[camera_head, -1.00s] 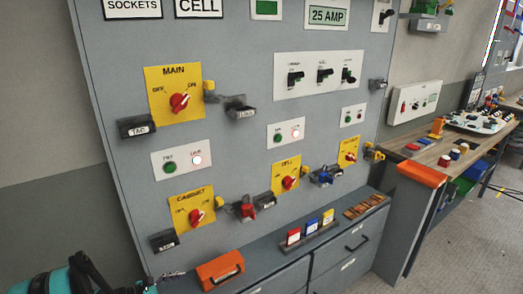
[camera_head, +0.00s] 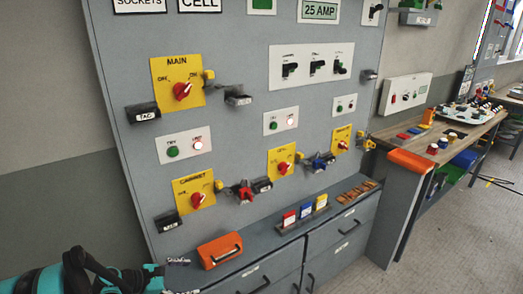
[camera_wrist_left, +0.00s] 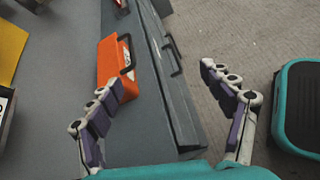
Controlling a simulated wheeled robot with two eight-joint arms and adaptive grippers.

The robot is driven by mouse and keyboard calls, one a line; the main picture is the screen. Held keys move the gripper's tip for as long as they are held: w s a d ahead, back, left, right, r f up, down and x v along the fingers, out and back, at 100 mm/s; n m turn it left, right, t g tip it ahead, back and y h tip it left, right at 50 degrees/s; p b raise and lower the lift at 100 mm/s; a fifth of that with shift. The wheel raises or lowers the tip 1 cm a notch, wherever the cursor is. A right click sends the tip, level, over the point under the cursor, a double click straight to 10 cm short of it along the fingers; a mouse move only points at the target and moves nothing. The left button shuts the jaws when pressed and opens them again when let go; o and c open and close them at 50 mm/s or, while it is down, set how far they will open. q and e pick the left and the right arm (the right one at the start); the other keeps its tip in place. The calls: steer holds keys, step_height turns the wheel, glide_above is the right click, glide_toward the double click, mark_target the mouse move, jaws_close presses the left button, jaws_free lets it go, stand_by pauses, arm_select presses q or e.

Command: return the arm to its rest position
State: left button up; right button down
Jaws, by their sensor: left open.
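My left arm, teal and black, comes in at the lower left of the head view. My left gripper (camera_head: 178,270) is at its end, small and partly cut off there, left of the orange box (camera_head: 220,250) on the grey ledge. In the left wrist view my left gripper (camera_wrist_left: 158,75) has its two fingers spread wide with nothing between them. The orange box (camera_wrist_left: 116,68) shows beyond the left finger, on the ledge. My right gripper is not in view.
A grey panel (camera_head: 225,130) with switches stands upright ahead. Grey drawers (camera_head: 275,270) with dark handles jut out below it. Red, blue and yellow items stand in a rack (camera_head: 302,228) on the ledge. A workbench (camera_head: 445,150) is at the right. Open floor (camera_head: 440,250) lies at the lower right.

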arm_select(q)
steer(key=s+d+r+m+g+y, duration=0.1)
steer(key=s+d+r+m+y, duration=0.45)
steer(key=s+r+m, duration=0.3)
steer(key=s+r+m+t+y, duration=0.1)
steer(key=s+m+y, duration=0.3)
steer(key=s+m, duration=0.8)
steer(key=shift+s+d+r+m+t, duration=0.15)
steer(key=shift+d+r+m+t, duration=0.15)
steer(key=shift+r+m, duration=0.35)
